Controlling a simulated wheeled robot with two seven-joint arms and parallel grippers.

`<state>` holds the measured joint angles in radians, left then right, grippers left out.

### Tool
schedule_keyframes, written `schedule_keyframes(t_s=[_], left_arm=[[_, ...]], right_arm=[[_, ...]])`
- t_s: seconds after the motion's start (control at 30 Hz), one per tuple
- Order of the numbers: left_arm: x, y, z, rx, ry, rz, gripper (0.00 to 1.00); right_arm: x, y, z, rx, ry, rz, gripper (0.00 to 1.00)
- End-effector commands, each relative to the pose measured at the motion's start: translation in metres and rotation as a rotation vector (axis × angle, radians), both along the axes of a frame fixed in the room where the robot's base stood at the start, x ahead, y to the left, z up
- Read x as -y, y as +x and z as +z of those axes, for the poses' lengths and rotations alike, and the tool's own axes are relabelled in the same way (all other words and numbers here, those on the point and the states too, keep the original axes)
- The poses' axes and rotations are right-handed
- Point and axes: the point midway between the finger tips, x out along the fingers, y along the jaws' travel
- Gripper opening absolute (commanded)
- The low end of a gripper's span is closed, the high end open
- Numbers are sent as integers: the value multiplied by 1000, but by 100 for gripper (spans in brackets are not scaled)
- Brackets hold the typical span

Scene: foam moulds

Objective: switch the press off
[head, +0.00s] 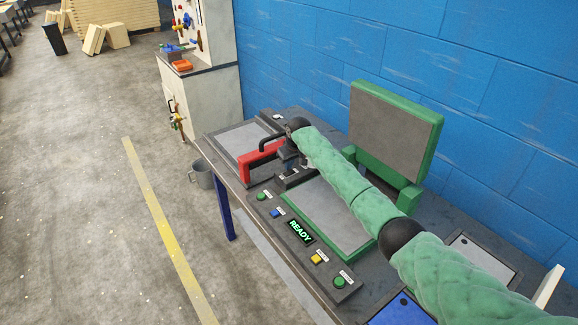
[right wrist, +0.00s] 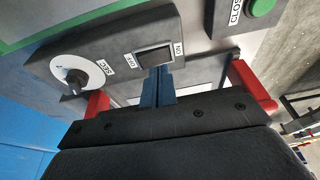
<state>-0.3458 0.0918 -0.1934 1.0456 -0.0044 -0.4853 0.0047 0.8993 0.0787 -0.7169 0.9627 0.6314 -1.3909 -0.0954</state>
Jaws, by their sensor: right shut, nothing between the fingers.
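The press (head: 355,235) has a green frame with a grey plate, and its green-edged lid (head: 395,125) stands open. A dark rocker switch (right wrist: 154,57) with white ON and OFF labels sits on a grey box (head: 296,179). Which side of the rocker is pressed I cannot tell. My right gripper (head: 289,168) is over this box, shut and empty. In the right wrist view its blue fingertips (right wrist: 158,75) are at the rocker's edge; whether they touch it is unclear. A display (head: 300,231) reads READY in green. My left gripper is not in view.
A dial (right wrist: 75,74) marked SEC sits beside the switch. The front panel carries green (head: 339,282), yellow (head: 316,259) and blue (head: 278,212) buttons. A red bar (head: 262,160) is close to my right gripper. The blue wall (head: 480,60) stands behind the bench.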

Motion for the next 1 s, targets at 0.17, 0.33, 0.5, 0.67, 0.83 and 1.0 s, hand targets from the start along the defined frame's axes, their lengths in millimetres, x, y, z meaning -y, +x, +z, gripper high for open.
schedule_keyframes(t_s=[0.17, 0.33, 0.5, 0.67, 0.83, 1.0], left_arm=[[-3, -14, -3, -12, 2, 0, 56], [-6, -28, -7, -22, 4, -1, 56], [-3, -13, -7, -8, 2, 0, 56], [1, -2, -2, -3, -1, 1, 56], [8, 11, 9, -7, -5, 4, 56], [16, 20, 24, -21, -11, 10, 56]], right_arm=[[0, 1, 12, 0, 0, -1, 0], [0, 2, 21, -1, 1, -2, 0], [3, -1, 31, 1, 2, -2, 0], [5, -6, 47, 1, 1, -1, 0], [8, -11, 67, 2, 2, -2, 0], [11, -17, 90, 1, 1, -1, 0]])
